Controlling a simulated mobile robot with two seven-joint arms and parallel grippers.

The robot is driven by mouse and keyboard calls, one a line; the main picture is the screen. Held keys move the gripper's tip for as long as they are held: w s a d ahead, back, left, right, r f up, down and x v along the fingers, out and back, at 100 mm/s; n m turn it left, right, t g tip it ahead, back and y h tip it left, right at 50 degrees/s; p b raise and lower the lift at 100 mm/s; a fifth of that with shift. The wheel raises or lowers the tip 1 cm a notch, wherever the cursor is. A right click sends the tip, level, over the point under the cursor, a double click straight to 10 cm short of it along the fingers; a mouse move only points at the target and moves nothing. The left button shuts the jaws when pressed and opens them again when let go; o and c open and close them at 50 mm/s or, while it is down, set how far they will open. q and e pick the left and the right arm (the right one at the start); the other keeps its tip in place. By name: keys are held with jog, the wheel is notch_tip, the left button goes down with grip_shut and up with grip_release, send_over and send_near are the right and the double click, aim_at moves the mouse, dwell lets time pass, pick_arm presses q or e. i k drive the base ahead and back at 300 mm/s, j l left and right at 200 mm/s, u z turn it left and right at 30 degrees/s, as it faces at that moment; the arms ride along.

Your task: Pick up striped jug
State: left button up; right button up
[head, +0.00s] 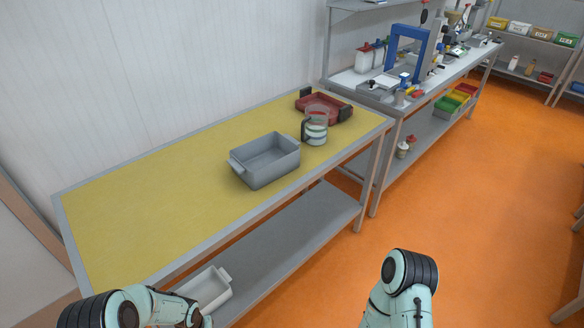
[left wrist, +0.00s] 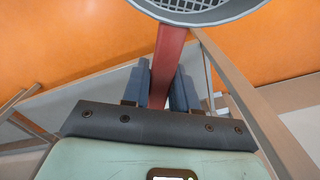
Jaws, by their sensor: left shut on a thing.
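The striped jug (head: 315,131) stands upright on the yellow-topped table (head: 160,195), near its right end. It has pale and dark bands and a dark handle on its left side. My left gripper (left wrist: 163,78) is shut on the red handle of a round grey mesh strainer (left wrist: 190,8); only part of the strainer's rim and mesh shows in the left wrist view. In the head view only links of my arms show at the bottom edge, far from the jug. Neither gripper shows there.
A grey bin (head: 264,168) stands just left of the jug. A red tray (head: 340,112) with black handles lies behind the jug. A pale bin (head: 209,290) sits on the lower shelf. The table's left half is clear. A cluttered workbench (head: 385,95) stands beyond.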

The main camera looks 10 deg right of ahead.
aim_at(314, 129)
jog(key=i+l+u, duration=0.1)
jog(key=u, duration=1.1)
jog(key=l+u, duration=0.4)
jog(key=k+l+u, duration=0.1)
jog(key=l+u, duration=0.25)
jog(key=k+l+u, duration=0.15)
jog(key=l, duration=0.15)
jog(key=l+u, duration=0.15)
jog(key=l, duration=0.2)
jog(key=k+l+u, duration=0.15)
jog(key=l, duration=0.15)
jog(key=k+l, duration=0.2)
jog(key=l, duration=0.25)
jog(key=k+l+u, duration=0.1)
jog(key=l, duration=0.35)
jog(key=k+l+u, duration=0.1)
jog(key=k+l, duration=0.15)
jog(key=l, duration=0.15)
jog(key=k+l, duration=0.25)
jog(key=l, duration=0.15)
